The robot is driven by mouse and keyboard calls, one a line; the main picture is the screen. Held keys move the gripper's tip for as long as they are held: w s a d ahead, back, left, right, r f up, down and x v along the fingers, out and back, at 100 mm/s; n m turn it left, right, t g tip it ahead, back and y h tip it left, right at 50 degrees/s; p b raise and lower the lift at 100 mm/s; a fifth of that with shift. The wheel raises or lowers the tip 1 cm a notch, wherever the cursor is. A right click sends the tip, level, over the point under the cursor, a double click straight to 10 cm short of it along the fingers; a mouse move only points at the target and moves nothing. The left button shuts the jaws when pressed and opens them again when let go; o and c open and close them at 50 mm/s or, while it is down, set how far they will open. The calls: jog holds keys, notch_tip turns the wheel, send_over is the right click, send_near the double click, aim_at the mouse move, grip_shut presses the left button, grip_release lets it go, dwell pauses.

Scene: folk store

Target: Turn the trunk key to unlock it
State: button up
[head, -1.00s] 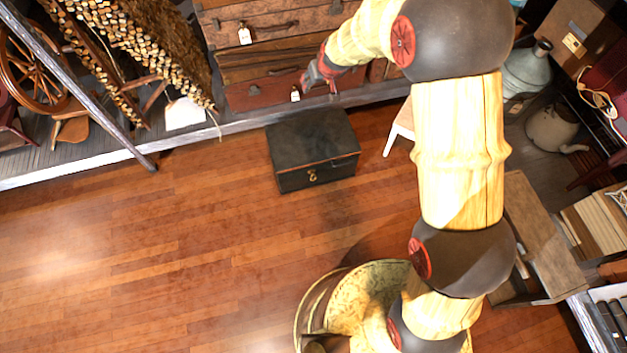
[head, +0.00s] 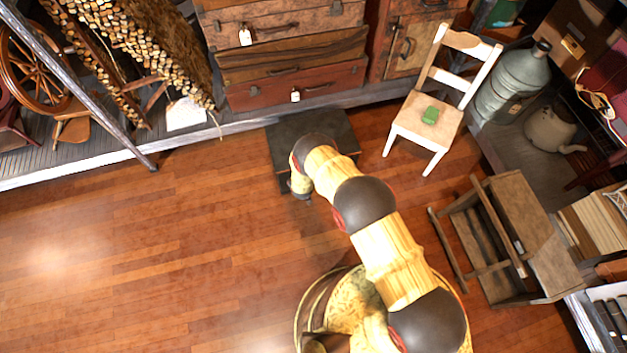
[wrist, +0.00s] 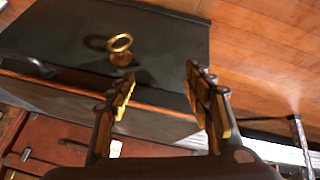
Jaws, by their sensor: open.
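The dark trunk (head: 338,128) stands on the wooden floor in front of the raised platform, partly covered by my arm in the head view. In the wrist view its dark face (wrist: 60,40) fills the upper left. A brass key (wrist: 121,45) with a ring-shaped bow sticks out of that face. My gripper (wrist: 160,78) is open and empty, with its two fingers apart. The key is beyond the left fingertip in the picture, not between the fingers. The head view does not show the fingers or the key, which my arm hides.
Stacked suitcases (head: 292,58) sit on the platform behind the trunk. A white chair (head: 408,143) with a green object stands to the right, and a wooden bench (head: 508,215) is nearer. The floor (head: 150,260) at left is clear.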

jog(key=s+d+f+n+t+h, duration=0.1)
jog(key=s+d+f+n+t, duration=0.3)
jog(key=d+t, duration=0.35)
jog(key=shift+m+t, duration=0.3)
jog(key=shift+t, duration=0.15)
jog(key=shift+a+f+b+x, duration=0.15)
jog(key=shift+b+x, duration=0.3)
jog(key=shift+x, duration=0.8)
jog(key=shift+a+f+b+x, duration=0.15)
jog(key=shift+b+x, duration=0.25)
jog(key=shift+x, duration=0.85)
jog(key=shift+a+f+b+x, duration=0.15)
jog(key=shift+b+x, duration=0.3)
jog(key=shift+x, duration=0.75)
jog(key=shift+s, duration=0.1)
jog(key=shift+c, duration=0.4)
jog(key=c, duration=1.1)
